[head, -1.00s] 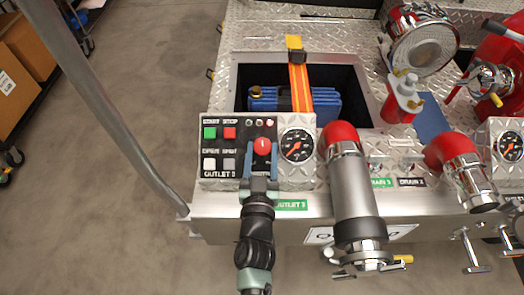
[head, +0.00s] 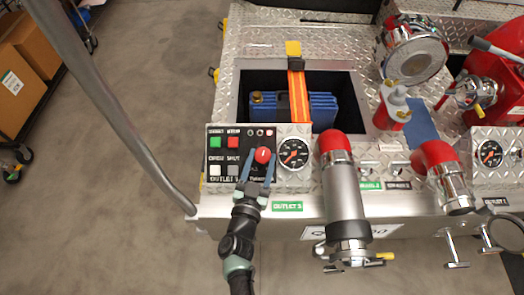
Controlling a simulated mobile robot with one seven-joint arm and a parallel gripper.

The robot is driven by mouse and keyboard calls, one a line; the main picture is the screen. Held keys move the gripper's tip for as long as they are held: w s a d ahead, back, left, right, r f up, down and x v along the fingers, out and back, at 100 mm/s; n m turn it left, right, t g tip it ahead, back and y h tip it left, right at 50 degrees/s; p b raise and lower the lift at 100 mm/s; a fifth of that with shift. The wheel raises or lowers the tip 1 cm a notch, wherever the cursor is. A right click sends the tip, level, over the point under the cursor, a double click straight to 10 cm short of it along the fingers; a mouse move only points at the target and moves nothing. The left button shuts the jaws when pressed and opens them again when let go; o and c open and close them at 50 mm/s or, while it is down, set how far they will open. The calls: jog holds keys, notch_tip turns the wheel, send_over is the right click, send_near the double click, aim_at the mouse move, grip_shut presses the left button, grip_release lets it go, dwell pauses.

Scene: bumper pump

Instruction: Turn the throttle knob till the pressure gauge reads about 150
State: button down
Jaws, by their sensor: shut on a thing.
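The throttle knob (head: 263,155) is red with a small white mark on top, at the right of the black outlet panel. My gripper (head: 262,166) reaches it from below and is shut on it, with blue-grey fingers at its sides. The fingers hide the lower part of the knob and some panel lettering. The pressure gauge (head: 293,153) is a round black dial with a chrome rim, just right of the knob. Its orange needle shows, but the numbers are too small to read.
Green (head: 215,142) and red (head: 233,142) buttons sit on the panel left of my gripper. A red-elbowed outlet pipe (head: 343,190) stands right of the gauge. A grey pole (head: 120,118) rises at the left. Open floor lies below left.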

jog(key=shift+w+a+r+m+h, duration=0.1)
jog(key=shift+a+r+m+h, duration=0.05)
jog(key=shift+m+h, duration=0.65)
jog(key=shift+g, duration=0.4)
jog(key=shift+c, duration=1.3)
grip_release()
jog(key=shift+s, duration=0.2)
jog(key=v, duration=1.2)
jog(key=shift+s+p, duration=0.3)
jog(key=shift+a, duration=0.15)
